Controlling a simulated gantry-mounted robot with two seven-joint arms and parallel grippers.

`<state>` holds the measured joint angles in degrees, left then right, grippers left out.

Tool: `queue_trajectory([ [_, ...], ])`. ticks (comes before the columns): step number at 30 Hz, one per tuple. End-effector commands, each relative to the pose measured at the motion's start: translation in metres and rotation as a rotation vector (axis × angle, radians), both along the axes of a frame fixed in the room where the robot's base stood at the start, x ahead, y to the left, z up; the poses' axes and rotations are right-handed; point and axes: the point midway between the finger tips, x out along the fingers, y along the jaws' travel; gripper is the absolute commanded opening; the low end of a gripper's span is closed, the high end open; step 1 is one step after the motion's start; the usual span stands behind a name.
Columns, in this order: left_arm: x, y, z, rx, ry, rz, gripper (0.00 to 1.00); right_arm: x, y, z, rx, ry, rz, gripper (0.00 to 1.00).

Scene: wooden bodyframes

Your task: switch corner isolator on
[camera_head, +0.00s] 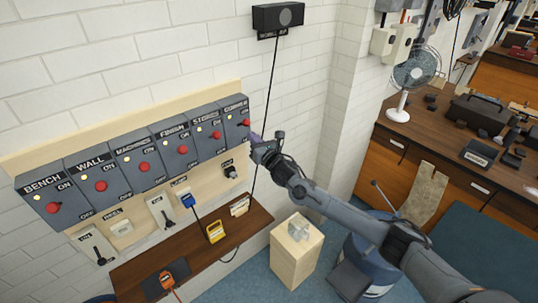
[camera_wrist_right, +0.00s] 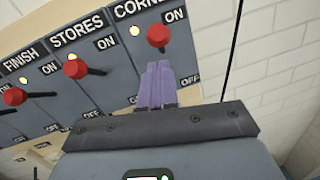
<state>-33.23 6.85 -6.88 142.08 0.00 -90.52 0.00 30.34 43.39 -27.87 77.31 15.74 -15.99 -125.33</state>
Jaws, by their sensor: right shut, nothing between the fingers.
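The corner isolator (camera_head: 232,113) is the rightmost grey box in the row on the wall board. Its label is partly cut off in the right wrist view. Its red knob (camera_wrist_right: 157,36) sits between ON above and OFF below, and a lit yellow lamp (camera_wrist_right: 134,30) is beside it. Only a short dark piece of its handle shows below the knob. My right gripper (camera_head: 256,139) is at the lower right edge of this box. Its purple fingers (camera_wrist_right: 156,84) are shut and empty, pointing up just below the knob; I cannot tell whether they touch it. My left gripper is not in view.
The stores isolator (camera_wrist_right: 87,75) and finish isolator (camera_wrist_right: 22,95) adjoin on the left, with handles sticking out rightward. A black cable (camera_head: 268,90) hangs close to my right gripper. A wooden shelf (camera_head: 190,252) runs below, and a wooden pedestal (camera_head: 296,258) stands right of it.

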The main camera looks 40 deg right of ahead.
Motion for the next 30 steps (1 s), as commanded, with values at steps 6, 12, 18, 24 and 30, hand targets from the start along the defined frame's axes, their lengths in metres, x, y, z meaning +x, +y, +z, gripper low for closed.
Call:
queue_trajectory([
  [6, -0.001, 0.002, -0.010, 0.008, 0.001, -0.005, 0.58, -0.030, 0.010, -0.011, -0.004, 0.003, 0.006, 0.00],
  [12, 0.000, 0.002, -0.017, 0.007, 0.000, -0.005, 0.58, -0.064, 0.017, -0.010, -0.004, 0.003, 0.006, 0.00],
  [18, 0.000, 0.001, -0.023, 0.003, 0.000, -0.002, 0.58, -0.089, 0.022, -0.009, -0.002, 0.003, 0.004, 0.00],
  [24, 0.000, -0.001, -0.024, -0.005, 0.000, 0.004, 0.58, -0.101, 0.024, -0.007, 0.000, 0.002, 0.003, 0.00],
  [30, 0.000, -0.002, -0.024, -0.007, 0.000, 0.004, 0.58, -0.103, 0.025, -0.006, 0.000, 0.002, 0.003, 0.00],
])
